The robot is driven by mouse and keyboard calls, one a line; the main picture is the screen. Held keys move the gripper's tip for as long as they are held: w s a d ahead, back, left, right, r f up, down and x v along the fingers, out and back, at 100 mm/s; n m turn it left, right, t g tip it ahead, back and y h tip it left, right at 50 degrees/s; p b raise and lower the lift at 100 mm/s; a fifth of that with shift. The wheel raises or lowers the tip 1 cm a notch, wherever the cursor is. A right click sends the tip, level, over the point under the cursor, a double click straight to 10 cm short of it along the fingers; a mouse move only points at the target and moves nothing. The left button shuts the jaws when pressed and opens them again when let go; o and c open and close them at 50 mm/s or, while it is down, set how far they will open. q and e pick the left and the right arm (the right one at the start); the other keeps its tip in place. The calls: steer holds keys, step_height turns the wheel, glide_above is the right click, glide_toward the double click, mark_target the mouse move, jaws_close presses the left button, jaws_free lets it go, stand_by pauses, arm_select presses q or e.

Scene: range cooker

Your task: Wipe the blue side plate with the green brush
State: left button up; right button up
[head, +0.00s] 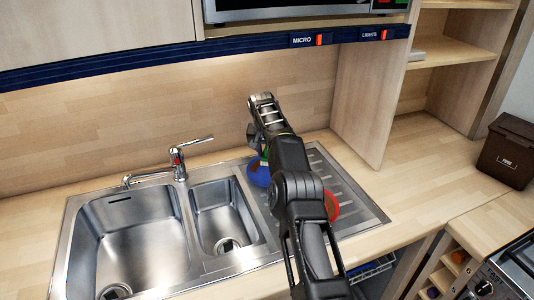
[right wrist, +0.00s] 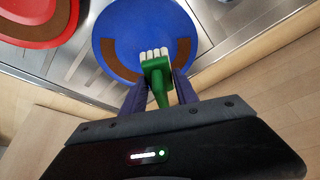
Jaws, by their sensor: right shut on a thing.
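The blue side plate (head: 258,173) lies on the sink's drainboard in the head view, partly hidden behind my right arm. In the right wrist view the blue side plate (right wrist: 125,30) shows large, with brown curved marks (right wrist: 184,50) on its left and right parts. My right gripper (right wrist: 158,88) is shut on the green brush (right wrist: 157,76). The brush's white bristles point at the plate and overlap its lower edge in the picture; I cannot tell whether they touch it. In the head view my right gripper (head: 264,140) is above the plate. My left gripper is not in view.
A red plate (right wrist: 28,20) with a brown mark lies beside the blue one; it also shows in the head view (head: 332,207). The steel sink (head: 130,240) with its tap (head: 178,165) is on the left. A brown container (head: 508,152) stands on the right counter.

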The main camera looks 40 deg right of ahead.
steer(key=shift+r, duration=1.3)
steer(key=shift+a, duration=0.15)
steer(key=shift+w+a, duration=0.1)
steer(key=shift+a, duration=0.15)
steer(key=a+n+y+b, duration=0.1)
steer(key=a+n+b, duration=0.3)
steer(key=a, duration=1.5)
steer(key=s+a+f+n+y, duration=0.1)
steer(key=s+a+n, duration=0.1)
steer(key=s+a, duration=0.4)
steer(key=s+a+f+n+t+y, duration=0.1)
steer(key=s+a+n, duration=0.2)
steer(key=a, duration=0.8)
steer(key=s, duration=0.2)
steer(key=shift+s+a+n, duration=0.2)
steer(key=shift+s+n, duration=0.1)
steer(key=shift+s, duration=0.05)
steer(key=shift+d, duration=0.15)
